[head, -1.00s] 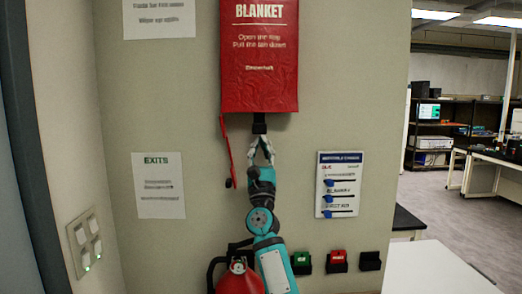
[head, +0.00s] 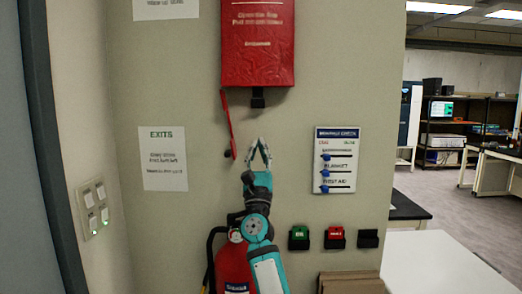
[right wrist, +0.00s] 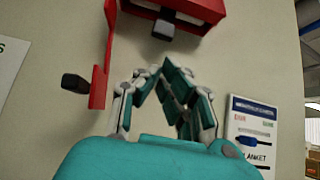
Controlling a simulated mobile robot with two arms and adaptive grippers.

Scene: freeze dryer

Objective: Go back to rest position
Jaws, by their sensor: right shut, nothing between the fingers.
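My right gripper (head: 258,148) is raised in front of the wall, below a red blanket case (head: 257,45). Its fingertips meet and hold nothing. In the right wrist view the shut fingers (right wrist: 163,72) point up toward the case's underside. The black pull tab (head: 258,98) hangs from the case's lower edge, apart from the fingertips. A red strap (head: 228,120) with a black end hangs left of the gripper. My left gripper is not in the head view.
A red fire extinguisher (head: 234,268) is on the wall beside my right forearm. A board with blue sliders (head: 336,160) is to the right. Green (head: 299,237) and red (head: 335,237) boxes are below it. A white table (head: 440,265) stands at lower right; a cardboard box (head: 350,283) is beside it.

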